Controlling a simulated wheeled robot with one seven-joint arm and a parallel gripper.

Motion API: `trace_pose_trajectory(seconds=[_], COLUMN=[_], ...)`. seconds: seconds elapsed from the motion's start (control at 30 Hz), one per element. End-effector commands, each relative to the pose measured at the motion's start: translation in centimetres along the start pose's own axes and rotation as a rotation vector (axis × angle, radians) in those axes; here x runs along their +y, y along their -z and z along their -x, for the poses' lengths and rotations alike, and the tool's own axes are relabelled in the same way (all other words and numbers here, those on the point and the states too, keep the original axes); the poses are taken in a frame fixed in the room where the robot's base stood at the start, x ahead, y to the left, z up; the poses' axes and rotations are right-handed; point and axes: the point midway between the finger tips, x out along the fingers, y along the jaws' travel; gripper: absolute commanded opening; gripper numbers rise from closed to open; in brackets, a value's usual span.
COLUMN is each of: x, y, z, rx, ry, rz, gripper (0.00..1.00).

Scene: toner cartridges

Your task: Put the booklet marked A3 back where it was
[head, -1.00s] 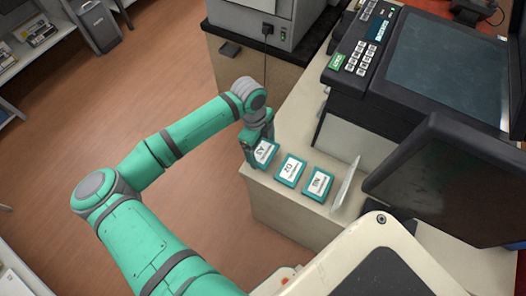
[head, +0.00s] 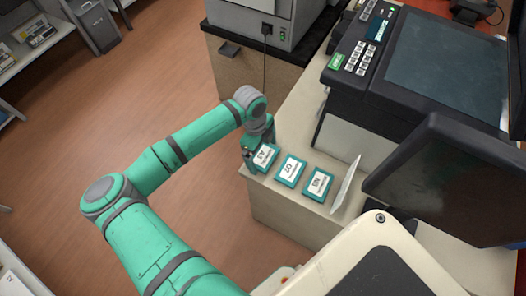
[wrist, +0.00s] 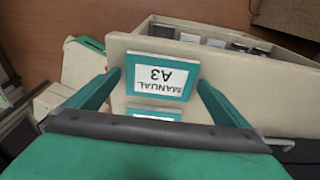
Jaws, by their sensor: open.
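The booklet marked A3 (head: 265,157) lies flat at the left end of a row of teal-edged booklets on the pale counter top. In the wrist view its white label (wrist: 158,78) reads "MANUAL A3" upside down. My gripper (head: 258,146) is at this booklet, over the counter's left end. In the wrist view my gripper's fingers (wrist: 160,84) are apart, one on each side of the booklet, with gaps between. The middle booklet (head: 291,170) and the right booklet (head: 319,184) lie beside it. Part of another booklet (wrist: 154,115) shows below A3 in the wrist view.
A thin white panel (head: 346,184) stands upright right of the row. A dark monitor (head: 430,180) and a black machine with keys (head: 365,55) stand farther right. In the wrist view, an open pale compartment (wrist: 270,60) holds several dark and grey items. Floor lies left of the counter.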

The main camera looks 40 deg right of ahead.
Motion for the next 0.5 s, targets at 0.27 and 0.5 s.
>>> trace_pose_trajectory(seconds=[0.27, 0.5], x=[0.0, 0.0], y=[-0.1, -0.2], z=[3.8, 8.6], rx=[-0.004, -0.004], ry=[0.002, 0.002], rz=[-0.001, 0.002], gripper=[1.00, 1.00])
